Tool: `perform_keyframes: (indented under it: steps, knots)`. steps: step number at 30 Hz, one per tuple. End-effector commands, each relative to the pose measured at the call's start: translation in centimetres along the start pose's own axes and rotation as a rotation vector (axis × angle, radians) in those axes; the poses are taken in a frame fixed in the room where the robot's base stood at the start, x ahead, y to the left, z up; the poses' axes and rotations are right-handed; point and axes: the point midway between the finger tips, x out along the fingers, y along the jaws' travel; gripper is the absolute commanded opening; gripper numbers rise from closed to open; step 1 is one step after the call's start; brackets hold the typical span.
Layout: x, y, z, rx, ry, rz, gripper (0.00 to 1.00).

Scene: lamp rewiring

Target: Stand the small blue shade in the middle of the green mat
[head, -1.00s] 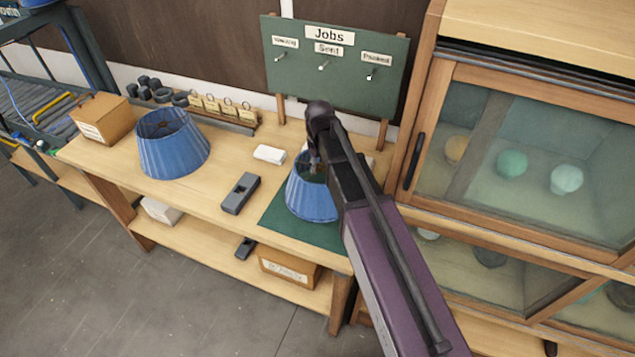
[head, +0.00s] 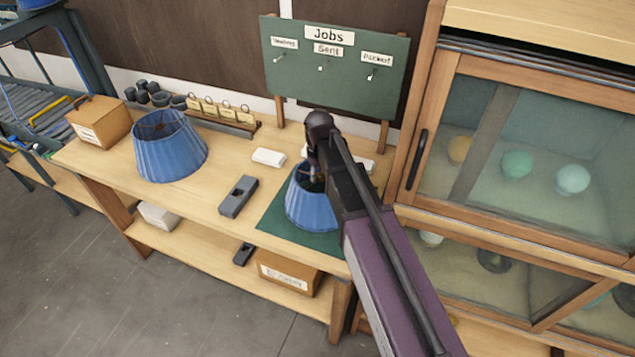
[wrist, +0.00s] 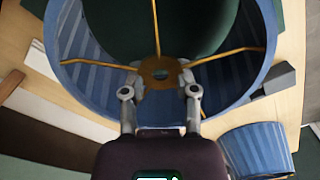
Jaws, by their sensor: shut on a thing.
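The small blue shade (head: 310,208) is upright over the green mat (head: 275,228), low at its surface; I cannot tell whether its rim touches. My arm hides the mat's right part. My gripper (head: 314,180) reaches down into the shade's open top. In the wrist view my gripper (wrist: 160,92) is shut on the brass hub of the shade's spokes. The shade's ribbed blue wall (wrist: 85,75) surrounds the fingers there, and the green mat (wrist: 195,30) shows through it.
A larger blue shade (head: 170,150) stands at the bench's left. A grey block tool (head: 239,196) lies just left of the mat, with a white block (head: 268,157) behind. A jobs board (head: 335,70) stands behind; a glass-fronted cabinet (head: 540,160) is at right.

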Motion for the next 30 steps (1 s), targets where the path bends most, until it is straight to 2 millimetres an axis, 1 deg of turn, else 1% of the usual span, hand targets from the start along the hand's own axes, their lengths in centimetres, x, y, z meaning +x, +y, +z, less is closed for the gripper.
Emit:
perform_keyframes:
  steps: [1,6,17,22,23,24,26,27,30]
  knots:
    - [0.8,0.0,0.0,0.000,0.000,0.000,0.00]
    - [1.6,0.0,0.0,0.000,0.000,0.000,0.00]
    - [1.6,-0.1,0.0,-0.001,0.000,0.000,0.00]
    - [1.9,-0.1,0.0,-0.001,0.000,0.000,0.00]
    - [1.9,-0.1,0.0,-0.001,0.000,0.000,0.41]
    - [1.8,-0.1,0.0,-0.001,0.000,0.000,0.53]
    - [1.8,-0.1,0.0,-0.001,0.000,0.000,0.71]
    - [1.8,-0.1,0.0,-0.001,0.000,0.000,0.73]
    - [1.8,-0.1,0.0,-0.001,0.000,0.000,0.73]
